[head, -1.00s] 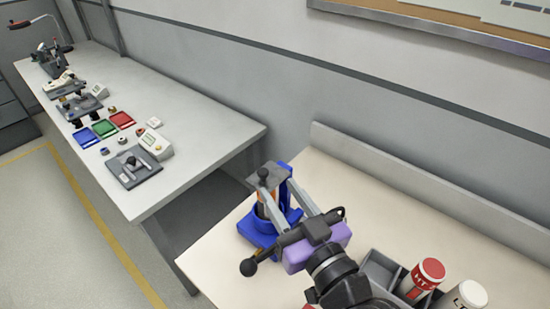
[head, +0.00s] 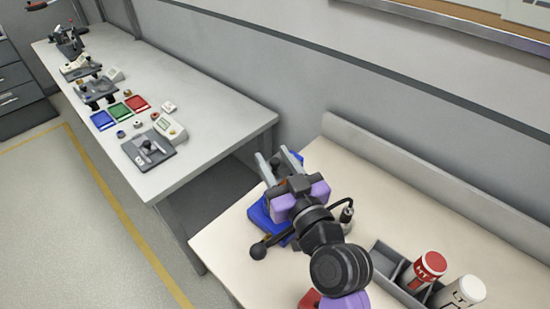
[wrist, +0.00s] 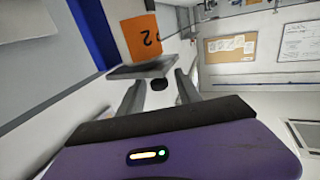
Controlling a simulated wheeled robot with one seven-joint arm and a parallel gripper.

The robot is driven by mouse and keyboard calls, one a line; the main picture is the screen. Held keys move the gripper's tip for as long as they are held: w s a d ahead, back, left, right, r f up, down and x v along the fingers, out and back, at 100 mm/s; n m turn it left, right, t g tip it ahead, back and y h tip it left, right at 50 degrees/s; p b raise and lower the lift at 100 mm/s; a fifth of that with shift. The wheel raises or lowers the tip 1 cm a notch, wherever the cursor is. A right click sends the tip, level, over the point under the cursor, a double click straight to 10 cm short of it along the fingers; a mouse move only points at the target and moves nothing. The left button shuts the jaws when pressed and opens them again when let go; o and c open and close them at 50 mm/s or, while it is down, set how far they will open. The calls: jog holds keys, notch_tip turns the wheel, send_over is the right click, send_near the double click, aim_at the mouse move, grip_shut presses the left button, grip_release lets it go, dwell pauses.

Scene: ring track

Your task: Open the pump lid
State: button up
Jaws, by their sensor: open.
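The pump stands on the near bench with a blue base (head: 265,214), mostly covered by my arm in the head view. The lid looks shut, but I cannot be sure. My gripper (head: 277,160) is open; its two fingers (wrist: 158,92) lie on either side of the knob, with gaps visible. The head view hides the knob.
A black ball-ended handle (head: 257,251) sticks out left of my arm. A grey divided tray (head: 385,262) holds a red bottle (head: 428,268) and a white bottle (head: 464,292) at right. A second bench (head: 205,80) with trays and devices stands at left.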

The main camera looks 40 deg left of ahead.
jog(key=shift+c, duration=0.2)
grip_shut()
dwell(1.1)
